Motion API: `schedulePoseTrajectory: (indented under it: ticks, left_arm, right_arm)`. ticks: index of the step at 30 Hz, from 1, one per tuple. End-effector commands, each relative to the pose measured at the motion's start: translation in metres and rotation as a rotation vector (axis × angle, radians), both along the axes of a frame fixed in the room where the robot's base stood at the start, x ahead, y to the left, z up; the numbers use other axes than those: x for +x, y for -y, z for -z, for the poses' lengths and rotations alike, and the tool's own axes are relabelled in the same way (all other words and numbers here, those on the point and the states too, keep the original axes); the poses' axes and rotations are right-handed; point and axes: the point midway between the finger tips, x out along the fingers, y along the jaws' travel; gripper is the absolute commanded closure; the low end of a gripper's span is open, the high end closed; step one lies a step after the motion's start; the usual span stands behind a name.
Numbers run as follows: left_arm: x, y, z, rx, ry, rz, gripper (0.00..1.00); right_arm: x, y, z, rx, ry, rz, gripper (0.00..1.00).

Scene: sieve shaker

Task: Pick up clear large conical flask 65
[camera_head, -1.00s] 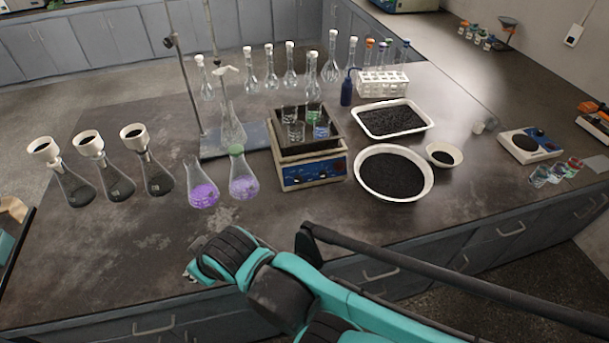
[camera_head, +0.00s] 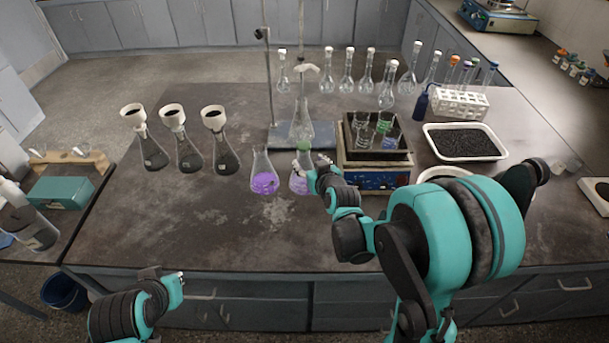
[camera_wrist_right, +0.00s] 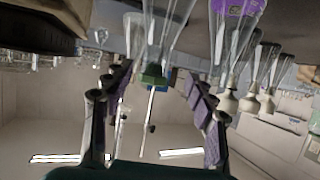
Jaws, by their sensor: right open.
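The pictures do not show which flask bears the number 65. Another clear conical flask with purple contents (camera_head: 264,179) stands just left. My left gripper (camera_head: 177,282) is at the lower left, before the table edge; its jaws are unclear.
Three conical flasks with white funnels (camera_head: 181,135) stand to the left. A clear flask (camera_head: 300,115) is by the retort stand. The front left table top (camera_head: 180,225) is clear.

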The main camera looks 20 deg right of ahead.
Motion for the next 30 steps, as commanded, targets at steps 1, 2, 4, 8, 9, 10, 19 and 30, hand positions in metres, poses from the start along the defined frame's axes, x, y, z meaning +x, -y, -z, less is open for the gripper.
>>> schedulePoseTrajectory:
  ticks: [1, 2, 4, 8, 9, 10, 19, 30]
  left_arm:
    - [0.000, 0.000, 0.000, 0.000, 0.000, 0.000, 1.00]
    - [0.000, 0.000, 0.001, 0.000, 0.000, 0.000, 1.00]
    - [0.000, 0.000, 0.004, 0.000, 0.000, 0.000, 1.00]
    - [0.000, 0.000, 0.009, 0.000, 0.000, 0.000, 1.00]
    - [0.000, 0.000, 0.010, 0.000, 0.000, 0.000, 1.00]
    - [0.000, 0.000, 0.010, 0.000, 0.000, 0.000, 1.00]
    - [0.000, 0.000, 0.028, 0.000, 0.000, 0.000, 1.00]
    - [0.000, 0.000, 0.028, 0.000, 0.000, 0.000, 1.00]
  right_arm:
    - [0.004, 0.001, 0.003, -0.001, 0.007, 0.002, 0.43]
    - [0.007, 0.001, 0.004, -0.001, 0.010, 0.002, 0.43]
    - [0.014, 0.002, 0.008, -0.002, 0.013, 0.002, 0.43]
    - [0.027, 0.002, 0.013, -0.002, 0.012, 0.002, 0.43]
    - [0.031, 0.002, 0.014, -0.002, 0.012, 0.002, 0.43]
    - [0.033, 0.002, 0.015, -0.002, 0.012, 0.002, 0.43]
    - [0.072, 0.004, 0.028, -0.002, 0.011, 0.002, 0.43]
    - [0.077, 0.004, 0.028, -0.001, 0.011, 0.003, 0.70]
